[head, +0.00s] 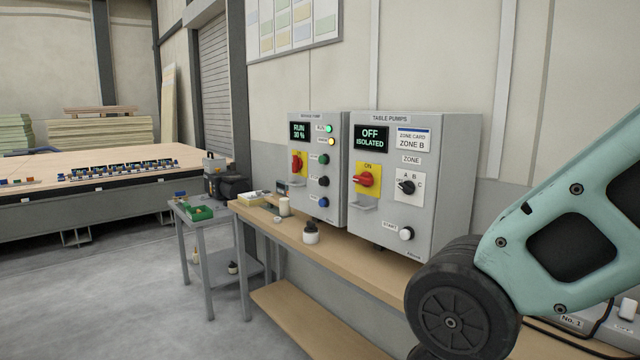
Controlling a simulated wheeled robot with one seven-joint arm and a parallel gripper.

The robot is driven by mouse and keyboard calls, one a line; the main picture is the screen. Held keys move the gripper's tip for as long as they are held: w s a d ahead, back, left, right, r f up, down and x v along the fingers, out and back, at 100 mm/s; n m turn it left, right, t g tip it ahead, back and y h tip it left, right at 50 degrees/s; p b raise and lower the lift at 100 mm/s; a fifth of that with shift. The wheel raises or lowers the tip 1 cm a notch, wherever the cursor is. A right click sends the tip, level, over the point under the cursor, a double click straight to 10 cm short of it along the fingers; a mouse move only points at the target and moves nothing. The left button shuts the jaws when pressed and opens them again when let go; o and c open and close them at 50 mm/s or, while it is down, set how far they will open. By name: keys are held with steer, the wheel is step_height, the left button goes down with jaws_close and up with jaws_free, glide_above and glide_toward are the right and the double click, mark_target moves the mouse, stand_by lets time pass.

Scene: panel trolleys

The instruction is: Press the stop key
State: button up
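The left grey panel (340,212) has a display (300,131) reading RUN and what looks like 30 %. A green lamp (329,129) and a yellow lamp (332,142) beside it look lit. Below them are a green key (323,159), a black key (323,181) and a blue key (323,202) in a column. Their labels are too small to read, so I cannot tell which is the stop key. A red rotary switch (297,163) sits on a yellow plate at their left. My arm is at the lower right, apart from this panel; my gripper is out of view.
The right panel (455,180), TABLE PUMPS, shows OFF ISOLATED and has a red switch (366,180), a zone selector (406,187) and a white key (406,233). Small bottles (311,232) stand on the wooden bench (345,255) below. Open floor (130,300) lies left.

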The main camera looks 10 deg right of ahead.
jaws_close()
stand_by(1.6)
